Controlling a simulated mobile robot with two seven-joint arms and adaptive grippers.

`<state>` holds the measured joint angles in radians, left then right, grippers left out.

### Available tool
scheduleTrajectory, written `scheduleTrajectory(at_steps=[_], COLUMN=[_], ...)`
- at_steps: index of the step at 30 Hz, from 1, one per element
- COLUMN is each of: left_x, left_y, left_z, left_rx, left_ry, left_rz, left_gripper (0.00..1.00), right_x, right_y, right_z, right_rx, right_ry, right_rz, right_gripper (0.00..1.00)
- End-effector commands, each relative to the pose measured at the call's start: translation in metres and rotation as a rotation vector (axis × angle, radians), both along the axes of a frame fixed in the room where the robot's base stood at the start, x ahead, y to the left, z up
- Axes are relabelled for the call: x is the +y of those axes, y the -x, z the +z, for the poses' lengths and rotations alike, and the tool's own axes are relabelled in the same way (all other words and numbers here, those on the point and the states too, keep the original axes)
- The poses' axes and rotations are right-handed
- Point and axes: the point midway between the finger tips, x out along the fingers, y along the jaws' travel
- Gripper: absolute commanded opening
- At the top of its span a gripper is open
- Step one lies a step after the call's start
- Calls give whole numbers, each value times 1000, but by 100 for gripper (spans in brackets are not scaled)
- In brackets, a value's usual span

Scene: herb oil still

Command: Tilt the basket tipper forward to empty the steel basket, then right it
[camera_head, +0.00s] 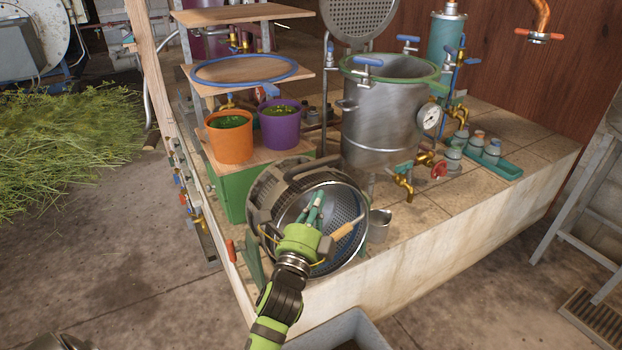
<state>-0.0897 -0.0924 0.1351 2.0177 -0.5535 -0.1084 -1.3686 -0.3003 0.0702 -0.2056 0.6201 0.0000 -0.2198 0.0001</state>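The steel basket (349,205) is a perforated drum with its round open mouth facing the front of the tiled bench. It sits in the basket tipper (262,205), a dark round frame at the bench's front edge. A wooden handle (348,228) sticks out at the right of the mouth. My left gripper (314,201) is in front of the mouth, its teal fingers close together and pointing towards the inside. The handle lies beside the fingers, not visibly between them. The wrist hides the lower part of the mouth, and I cannot see any contents. My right gripper is out of view.
A grey bin (350,326) stands on the floor below the basket. Orange (229,138) and purple (281,124) buckets stand behind the tipper. The steel still pot (386,125) with gauge and taps is behind right. Cut herbs (65,145) lie at left.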

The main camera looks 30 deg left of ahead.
Motion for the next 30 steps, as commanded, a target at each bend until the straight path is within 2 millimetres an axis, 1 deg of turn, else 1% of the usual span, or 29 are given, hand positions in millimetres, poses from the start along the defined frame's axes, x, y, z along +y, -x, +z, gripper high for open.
scheduleTrajectory(at_steps=[1,2,3,6,12,23,30], left_x=[3,4,11,23,34,35,37], left_y=[-11,-16,-18,-24,-31,-32,-36], left_z=[6,7,10,14,17,17,20], left_rx=[-2,-2,1,1,2,1,10], left_ry=[-1,0,-5,-5,-2,-1,15], left_rz=[0,0,1,1,0,0,0], left_gripper=[0,0,0,0,0,0,0], right_x=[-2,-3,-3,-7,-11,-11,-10], right_y=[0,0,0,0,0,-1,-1], right_z=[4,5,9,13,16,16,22], right_rx=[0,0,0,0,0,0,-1], right_ry=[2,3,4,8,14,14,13], right_rz=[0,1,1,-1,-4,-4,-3], right_gripper=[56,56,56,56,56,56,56])
